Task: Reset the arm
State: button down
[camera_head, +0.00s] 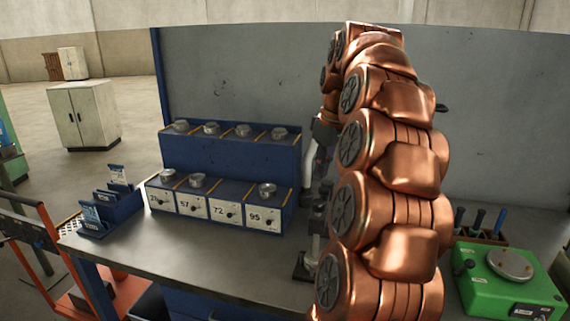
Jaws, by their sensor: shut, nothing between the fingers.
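My copper-coloured arm (390,170) rises in a tall curved column right of the middle of the view and bends over at the top. A dark grey part at its left edge looks like my gripper (322,150), pointing down over the bench and largely hidden by the arm. It is shut, and I see nothing held in it. The fingertips are hard to make out against the dark stand (304,266) below.
The grey bench (200,257) carries a blue two-tier rack (230,155) with metal pucks and numbered front plates, a blue card holder (112,210) at left, and a green device (508,277) and a tool holder (480,236) at right. A grey panel (250,75) stands behind.

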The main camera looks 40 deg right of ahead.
jog(key=shift+a, duration=0.1)
jog(key=s+a+f+g, duration=0.1)
jog(key=s+a+f, duration=0.15)
jog(key=a, duration=0.55)
jog(key=s+a+f, duration=0.1)
jog(key=a+f, duration=0.2)
jog(key=a, duration=0.4)
jog(key=s+a+f+g, duration=0.1)
jog(key=s+a+f, duration=0.1)
jog(key=a, duration=0.6)
jog(key=s+a+f+g, duration=0.1)
jog(key=s+a+f, duration=0.3)
jog(key=s, duration=0.5)
jog(key=s+a+f+m+g, duration=0.1)
jog(key=s+a+f, duration=0.4)
jog(key=s+f, duration=0.3)
jog(key=shift+s+a+f, duration=0.2)
jog(key=shift+s+f, duration=0.1)
jog(key=shift+s, duration=0.2)
jog(key=shift+d, duration=0.1)
